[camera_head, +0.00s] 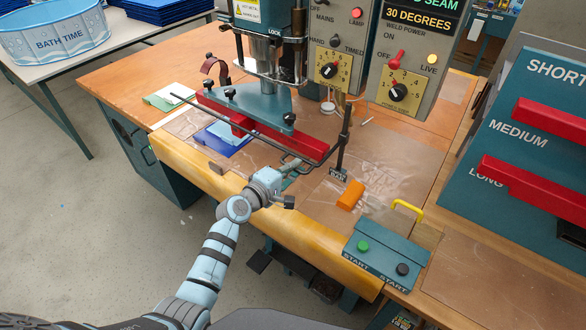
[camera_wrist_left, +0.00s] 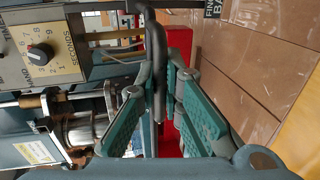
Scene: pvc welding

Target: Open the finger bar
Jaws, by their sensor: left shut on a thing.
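The finger bar (camera_head: 258,137) is a thin dark rod running along the front of the long red bar (camera_head: 310,146) of the welding press. At its right end it bends near a black post with a label plate (camera_head: 338,173). My left gripper (camera_head: 291,166) is at this right end, just left of the post. In the left wrist view, the gripper's teal fingers (camera_wrist_left: 161,85) are shut around the dark curved end of the finger bar (camera_wrist_left: 155,45). My right gripper is not in view.
An orange block (camera_head: 350,195) lies on the bench to the right. A teal start-button box (camera_head: 386,254) with a yellow handle stands at the front right. Blue and clear sheets (camera_head: 222,138) lie under the red bar. A rack with red bars (camera_head: 535,185) is at the far right.

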